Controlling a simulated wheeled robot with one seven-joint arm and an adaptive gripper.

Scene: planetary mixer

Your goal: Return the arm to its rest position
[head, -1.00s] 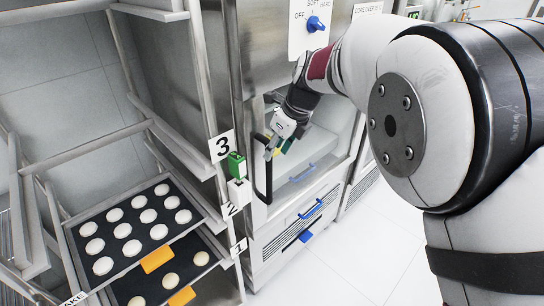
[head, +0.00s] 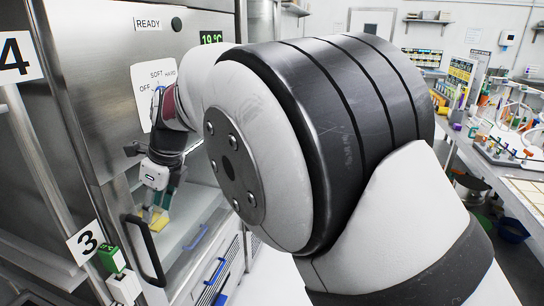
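My arm, white with black bands, fills the middle of the head view. My gripper (head: 157,212) points down at the left, in front of the steel cabinet (head: 100,45) and beside a black door handle (head: 143,250). A yellow patch (head: 161,221) shows at its fingertips; I cannot tell whether it is part of the fingers or a thing behind them. The fingers are small and partly overlapped, so their opening is unclear.
The cabinet has a READY label (head: 148,24), a green 19 °C display (head: 211,37) and a dial panel (head: 143,98) partly behind my arm. A cluttered bench (head: 515,165) is at right.

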